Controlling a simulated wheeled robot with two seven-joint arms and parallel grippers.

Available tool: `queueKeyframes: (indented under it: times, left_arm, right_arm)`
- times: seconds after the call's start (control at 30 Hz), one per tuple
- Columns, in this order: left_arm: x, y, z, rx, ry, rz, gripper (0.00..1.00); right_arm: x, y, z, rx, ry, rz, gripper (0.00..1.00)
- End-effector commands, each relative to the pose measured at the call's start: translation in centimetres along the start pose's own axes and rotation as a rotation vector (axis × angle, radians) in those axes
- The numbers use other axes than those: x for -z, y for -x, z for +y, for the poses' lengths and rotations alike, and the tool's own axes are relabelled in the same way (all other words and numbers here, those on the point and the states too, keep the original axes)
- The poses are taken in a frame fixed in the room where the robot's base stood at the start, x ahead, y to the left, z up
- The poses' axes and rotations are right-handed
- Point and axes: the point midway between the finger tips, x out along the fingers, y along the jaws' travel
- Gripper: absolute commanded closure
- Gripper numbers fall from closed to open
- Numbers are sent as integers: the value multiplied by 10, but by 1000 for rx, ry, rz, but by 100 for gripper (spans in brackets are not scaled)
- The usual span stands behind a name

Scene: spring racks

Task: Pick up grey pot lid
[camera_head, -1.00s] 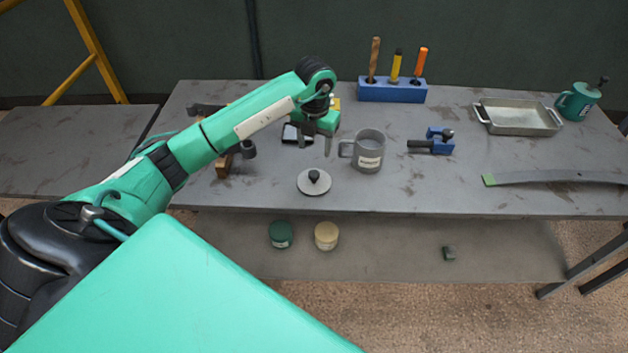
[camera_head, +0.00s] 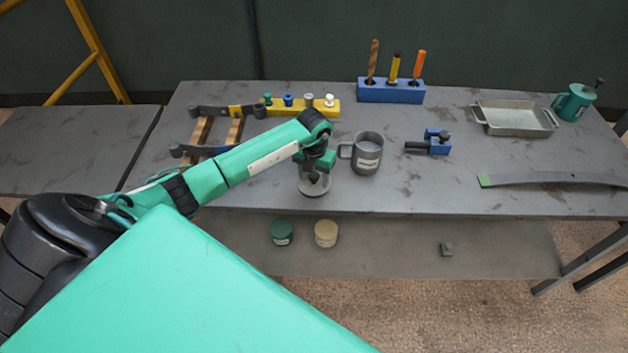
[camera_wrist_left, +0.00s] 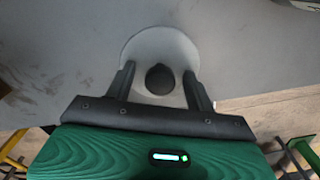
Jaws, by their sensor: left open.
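The grey pot lid (camera_head: 316,188) lies on the grey table near its front edge, partly hidden by my left gripper in the head view. It is a round grey disc with a black knob. In the left wrist view the lid (camera_wrist_left: 147,42) shows with its black knob (camera_wrist_left: 159,79) between the fingers. My left gripper (camera_head: 314,182) is open over the lid, and in the left wrist view its fingers (camera_wrist_left: 159,86) stand on both sides of the knob with gaps. Whether the fingertips touch the lid cannot be told. My right gripper is in neither view.
A grey mug (camera_head: 367,155) stands close to the right of my left gripper. A blue clamp-like tool (camera_head: 436,143), a metal tray (camera_head: 513,118) and a blue tool holder (camera_head: 390,91) stand farther off. Two jars, green (camera_head: 282,232) and tan (camera_head: 326,233), sit on the lower shelf.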

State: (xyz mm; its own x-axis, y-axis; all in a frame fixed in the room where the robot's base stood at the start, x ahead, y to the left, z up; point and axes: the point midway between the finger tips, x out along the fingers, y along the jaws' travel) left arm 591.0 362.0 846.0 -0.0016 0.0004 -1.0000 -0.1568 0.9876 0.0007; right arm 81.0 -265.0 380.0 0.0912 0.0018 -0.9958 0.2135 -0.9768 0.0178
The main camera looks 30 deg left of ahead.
Motion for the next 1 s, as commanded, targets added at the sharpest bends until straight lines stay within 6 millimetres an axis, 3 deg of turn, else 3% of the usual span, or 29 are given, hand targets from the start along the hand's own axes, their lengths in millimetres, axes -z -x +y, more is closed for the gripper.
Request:
queueKeyframes:
  times: [0.13, 0.37, 0.77, 1.0]
  left_arm:
    - [0, 0, 0, 0, 0, -1, 47]
    - [0, 0, 0, 0, 0, -1, 92]
    - [-1, 3, 0, 0, 0, -2, 97]
    - [-2, 29, 1, 0, -1, -6, 97]
  right_arm:
    - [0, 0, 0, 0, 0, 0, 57]
    - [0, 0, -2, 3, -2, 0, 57]
    - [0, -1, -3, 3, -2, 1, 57]
    - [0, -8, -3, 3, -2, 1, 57]
